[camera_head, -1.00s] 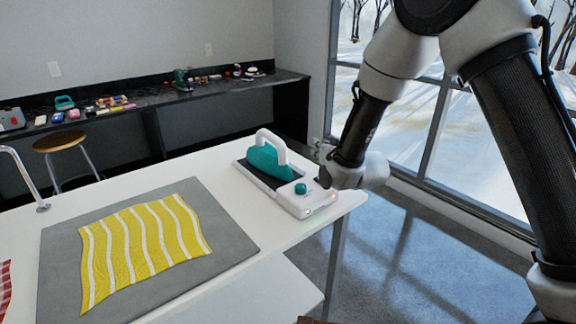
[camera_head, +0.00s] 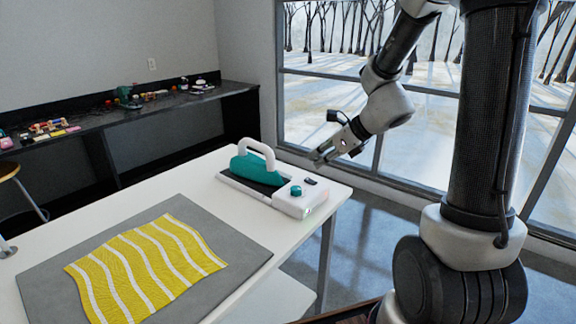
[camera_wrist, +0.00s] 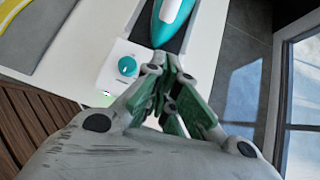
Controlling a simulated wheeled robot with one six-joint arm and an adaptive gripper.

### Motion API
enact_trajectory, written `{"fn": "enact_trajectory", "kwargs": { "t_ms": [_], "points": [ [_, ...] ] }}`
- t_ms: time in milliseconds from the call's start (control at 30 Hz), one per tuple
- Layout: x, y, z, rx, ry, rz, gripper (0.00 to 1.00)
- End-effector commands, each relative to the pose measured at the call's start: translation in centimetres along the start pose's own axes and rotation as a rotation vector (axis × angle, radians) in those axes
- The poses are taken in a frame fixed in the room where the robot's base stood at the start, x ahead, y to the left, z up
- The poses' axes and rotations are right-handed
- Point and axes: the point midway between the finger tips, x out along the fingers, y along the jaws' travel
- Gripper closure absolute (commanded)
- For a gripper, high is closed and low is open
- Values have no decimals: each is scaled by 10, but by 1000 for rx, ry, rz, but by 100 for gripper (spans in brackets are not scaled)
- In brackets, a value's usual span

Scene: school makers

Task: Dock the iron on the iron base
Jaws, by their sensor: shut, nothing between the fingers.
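The teal iron (camera_head: 259,166) with a white handle sits on the iron base (camera_head: 296,203), in its dark recess, at the far right corner of the white table. The base is white with a teal knob at its near end. In the wrist view the iron (camera_wrist: 168,18) and base (camera_wrist: 116,72) show at the top, beyond the fingers. My gripper (camera_head: 318,159) is up in the air to the right of the base, apart from it and empty. In the wrist view my gripper (camera_wrist: 168,62) has its fingertips together.
A grey mat (camera_head: 45,282) with a yellow and white striped cloth (camera_head: 145,265) lies on the table, left of the base. A dark counter (camera_head: 170,105) with small items runs along the back wall. Tall windows (camera_head: 330,80) stand behind my arm.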

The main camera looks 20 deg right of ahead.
Motion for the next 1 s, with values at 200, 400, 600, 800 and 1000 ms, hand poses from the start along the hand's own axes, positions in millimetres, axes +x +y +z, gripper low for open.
{"fn": "enact_trajectory", "kwargs": {
  "t_ms": [200, 400, 600, 800, 1000],
  "points": [
    [40, 1, -2, -1, 6, 6, 100],
    [84, 1, -2, -4, 7, 4, 100],
    [110, 1, 15, -9, 5, 2, 100],
    [121, 1, 25, -7, 5, 2, 100],
    [122, 1, 26, -7, 6, 1, 100]
  ]
}}
